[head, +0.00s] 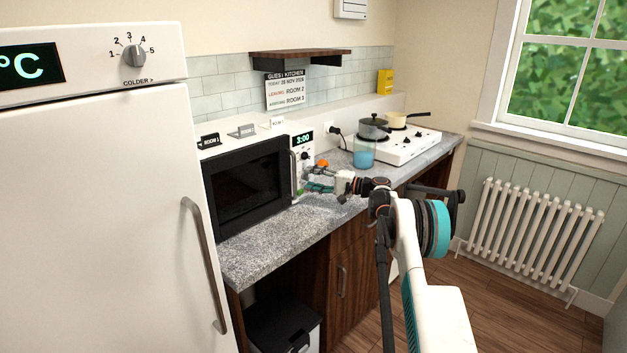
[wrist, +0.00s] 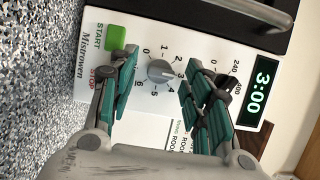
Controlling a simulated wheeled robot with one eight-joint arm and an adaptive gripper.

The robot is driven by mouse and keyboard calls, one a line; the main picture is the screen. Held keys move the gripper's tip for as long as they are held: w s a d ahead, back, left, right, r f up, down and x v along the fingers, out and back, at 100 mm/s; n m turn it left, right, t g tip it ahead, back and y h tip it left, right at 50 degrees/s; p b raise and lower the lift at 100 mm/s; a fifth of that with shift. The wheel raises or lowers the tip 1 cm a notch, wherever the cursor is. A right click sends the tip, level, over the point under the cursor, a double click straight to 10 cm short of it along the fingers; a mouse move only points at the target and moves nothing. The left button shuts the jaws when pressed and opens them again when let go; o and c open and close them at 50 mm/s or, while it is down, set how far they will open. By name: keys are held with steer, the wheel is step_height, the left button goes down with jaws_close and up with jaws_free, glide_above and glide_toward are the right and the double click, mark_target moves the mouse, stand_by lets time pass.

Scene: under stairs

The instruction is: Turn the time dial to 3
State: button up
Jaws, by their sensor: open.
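The microwave (head: 246,183) stands on the counter, its display (head: 303,139) reading 3:00; the display also shows in the wrist view (wrist: 262,91). In the wrist view a grey dial (wrist: 160,71) sits on the white panel, ringed by numbers 0 to 6. Its pointer appears to face the 3. My gripper (wrist: 160,62) is open, one finger on each side of the grey dial. Contact cannot be told. In the head view my gripper (head: 308,180) is at the microwave's panel.
The green START button (wrist: 116,37) is close to one finger. The microwave's door handle (head: 294,174) is beside the panel. A blue container (head: 364,153) and a hob (head: 408,147) with pots stand to the right. The fridge (head: 100,200), with its own dial (head: 134,56), fills the left.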

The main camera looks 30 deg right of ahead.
steer(key=shift+s+d, duration=0.1)
steer(key=v, duration=1.1)
steer(key=shift+s+d, duration=0.25)
steer(key=shift+d, duration=0.05)
